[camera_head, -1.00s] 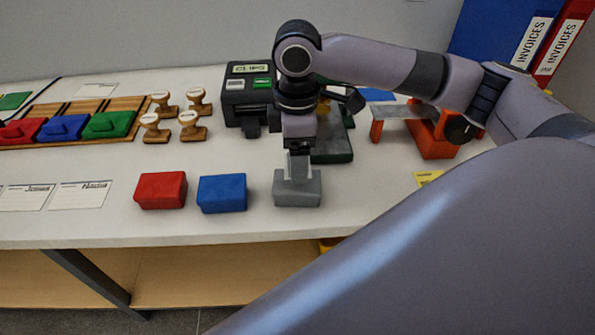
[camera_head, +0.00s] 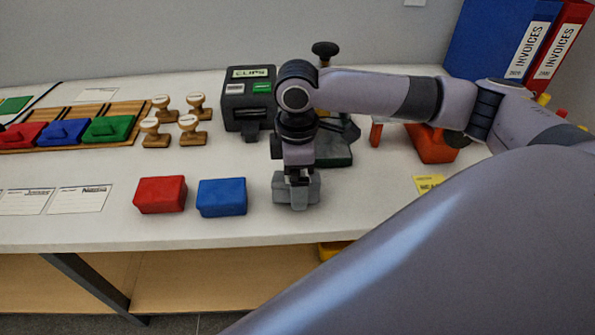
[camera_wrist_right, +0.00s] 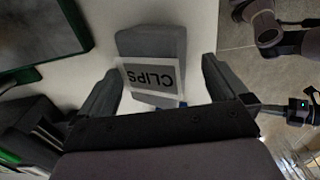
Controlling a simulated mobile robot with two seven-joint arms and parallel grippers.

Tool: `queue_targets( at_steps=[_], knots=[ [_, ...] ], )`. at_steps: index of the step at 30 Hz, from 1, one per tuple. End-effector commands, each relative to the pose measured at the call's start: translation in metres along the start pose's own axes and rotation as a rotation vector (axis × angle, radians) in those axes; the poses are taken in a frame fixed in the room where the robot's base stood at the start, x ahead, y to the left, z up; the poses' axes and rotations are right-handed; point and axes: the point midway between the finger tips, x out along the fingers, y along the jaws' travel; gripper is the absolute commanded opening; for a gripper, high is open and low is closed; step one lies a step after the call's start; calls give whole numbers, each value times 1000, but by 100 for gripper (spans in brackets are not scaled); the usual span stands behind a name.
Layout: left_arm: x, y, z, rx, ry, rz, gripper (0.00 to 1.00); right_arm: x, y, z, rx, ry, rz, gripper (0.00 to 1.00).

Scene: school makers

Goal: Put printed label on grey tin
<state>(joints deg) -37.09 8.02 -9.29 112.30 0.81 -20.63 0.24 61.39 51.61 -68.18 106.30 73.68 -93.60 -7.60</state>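The grey tin (camera_head: 306,194) stands near the table's front edge, right of a blue tin. In the right wrist view the grey tin (camera_wrist_right: 150,42) lies between my fingers. The white printed label (camera_wrist_right: 152,77) with black "CLIPS" lies over the tin's face there; whether it is flat against the tin I cannot tell. My right gripper (camera_wrist_right: 161,66) is open, its fingers apart on either side of the label and clear of it. In the head view my right gripper (camera_head: 298,178) is right at the grey tin and hides part of it. My left gripper is not in view.
A red tin (camera_head: 160,195) and the blue tin (camera_head: 222,197) stand to the left. A black label printer (camera_head: 249,112) showing "CLIPS" stands behind. Wooden stamps (camera_head: 189,130), a stamp-pad tray and white cards lie further left. A yellow note (camera_head: 429,184) lies to the right.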

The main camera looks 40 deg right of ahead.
Motion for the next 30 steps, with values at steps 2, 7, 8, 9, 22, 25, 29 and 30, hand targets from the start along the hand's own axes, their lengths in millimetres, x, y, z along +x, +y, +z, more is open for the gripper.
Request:
queue_targets(
  at_steps=[2,7,8,9,22,25,29,30],
  knots=[
    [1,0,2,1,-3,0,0,5,-3,0,-5,-6,-11,100],
    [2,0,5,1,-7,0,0,1,-2,0,-3,-4,-6,100],
    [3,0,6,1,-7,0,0,0,-2,0,-3,-3,-5,100],
    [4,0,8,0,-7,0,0,-2,-2,0,-3,-2,-4,100],
    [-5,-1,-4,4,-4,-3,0,-94,0,-1,-3,1,-1,100],
    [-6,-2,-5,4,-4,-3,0,-110,0,-1,-2,1,-2,100],
    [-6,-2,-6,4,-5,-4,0,-122,-1,-1,-2,0,-2,100],
    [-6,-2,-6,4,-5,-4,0,-124,-1,-1,-2,0,-3,100]
  ],
)
